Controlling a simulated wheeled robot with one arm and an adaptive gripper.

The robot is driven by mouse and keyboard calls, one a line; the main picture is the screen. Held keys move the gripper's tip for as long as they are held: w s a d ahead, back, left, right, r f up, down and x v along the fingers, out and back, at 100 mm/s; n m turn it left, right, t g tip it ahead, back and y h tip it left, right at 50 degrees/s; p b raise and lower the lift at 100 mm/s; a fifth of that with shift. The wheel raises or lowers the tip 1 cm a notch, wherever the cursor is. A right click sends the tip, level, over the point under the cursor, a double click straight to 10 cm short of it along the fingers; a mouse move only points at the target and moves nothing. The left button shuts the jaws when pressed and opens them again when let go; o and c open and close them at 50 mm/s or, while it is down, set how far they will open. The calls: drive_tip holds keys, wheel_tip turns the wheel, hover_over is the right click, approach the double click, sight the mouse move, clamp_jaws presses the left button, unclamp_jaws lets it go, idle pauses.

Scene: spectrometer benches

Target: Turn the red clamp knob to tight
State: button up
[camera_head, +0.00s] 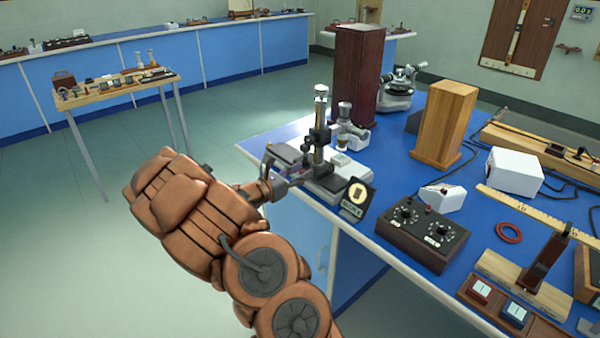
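A brass-and-black upright instrument (318,135) with a silver top stands on a pale grey base (330,184) at the near left corner of the blue bench. I cannot make out the red clamp knob for sure; only a small reddish patch shows low on the instrument's left side, beside my gripper. My gripper (283,180) is at the end of my copper-coloured arm, which reaches in from the lower middle. It is at the left side of the instrument, over the bench edge. Its fingers are small and partly hidden, so I cannot tell if they are open or touching anything.
A black control box (422,232) with dials is further right. A dark red wooden block (356,75), a microscope (398,87) and a light wooden block (444,124) stand behind.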

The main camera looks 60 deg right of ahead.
clamp_jaws()
drive_tip(key=shift+f+b, duration=0.15)
drive_tip(key=shift+b, duration=0.45)
drive_tip(key=shift+s+f+m+b, duration=0.15)
drive_tip(key=shift+f+m+b, duration=0.1)
drive_tip(key=shift+m+b, duration=0.65)
drive_tip(key=m+b, duration=0.5)
drive_tip(key=b, duration=0.2)
drive_tip(key=s+f+m+b, duration=0.1)
drive_tip(key=m+b, duration=0.4)
drive_tip(key=b, duration=0.1)
drive_tip(key=m+b, duration=0.6)
drive_tip(key=b, duration=0.1)
drive_tip(key=shift+s+a+f+b, duration=0.15)
drive_tip(key=shift+a+f+b, duration=0.1)
drive_tip(key=shift+b, duration=0.1)
drive_tip(key=shift+r, duration=0.1)
